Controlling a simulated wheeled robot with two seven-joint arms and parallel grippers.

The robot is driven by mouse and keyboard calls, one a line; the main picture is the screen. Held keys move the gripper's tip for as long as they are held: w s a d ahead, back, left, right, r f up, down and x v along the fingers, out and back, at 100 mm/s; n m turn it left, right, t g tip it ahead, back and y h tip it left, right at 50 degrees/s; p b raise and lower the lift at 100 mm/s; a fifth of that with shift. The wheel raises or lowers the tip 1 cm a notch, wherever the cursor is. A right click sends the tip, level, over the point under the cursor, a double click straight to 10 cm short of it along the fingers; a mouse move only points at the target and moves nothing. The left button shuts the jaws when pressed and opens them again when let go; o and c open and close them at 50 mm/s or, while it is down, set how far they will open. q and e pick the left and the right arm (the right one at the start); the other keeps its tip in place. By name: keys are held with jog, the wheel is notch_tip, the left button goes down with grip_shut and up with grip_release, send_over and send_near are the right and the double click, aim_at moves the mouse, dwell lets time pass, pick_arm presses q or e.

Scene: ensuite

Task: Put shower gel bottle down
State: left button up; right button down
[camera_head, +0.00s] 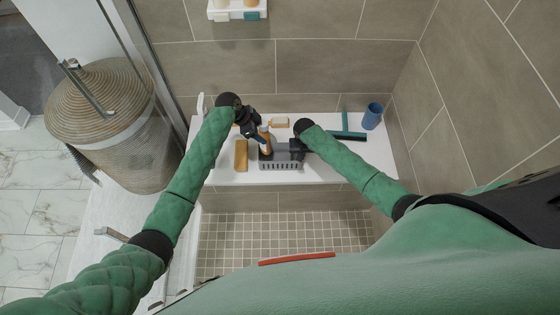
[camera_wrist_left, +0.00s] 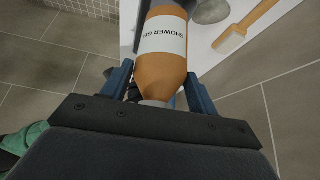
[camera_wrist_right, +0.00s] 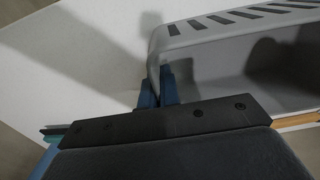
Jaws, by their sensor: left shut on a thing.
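The orange shower gel bottle (camera_wrist_left: 163,70) has a white label and is held between the fingers of my left gripper (camera_wrist_left: 160,88). In the head view the bottle (camera_head: 265,139) is at the left end of the grey slotted basket (camera_head: 281,166), near my left gripper (camera_head: 257,134). I cannot tell whether its base touches anything. The basket stands on the white bench (camera_head: 215,172). My right gripper (camera_wrist_right: 157,92) is closed over the thin wall of the basket (camera_wrist_right: 190,38) near its right end; it also shows in the head view (camera_head: 298,149).
A squeegee (camera_head: 346,134) and blue cup (camera_head: 372,116) are at the right. A wall shelf (camera_head: 237,14) is above. A wicker hamper (camera_head: 105,120) stands at the left.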

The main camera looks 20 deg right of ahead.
aim_at(262, 146)
pick_arm(q)
jog(key=shift+f, duration=5.05)
jog(key=o, duration=1.8)
jog(key=shift+c, duration=0.2)
jog(key=v, duration=1.2)
jog(key=shift+w, duration=0.15)
jog(key=shift+d, duration=0.1)
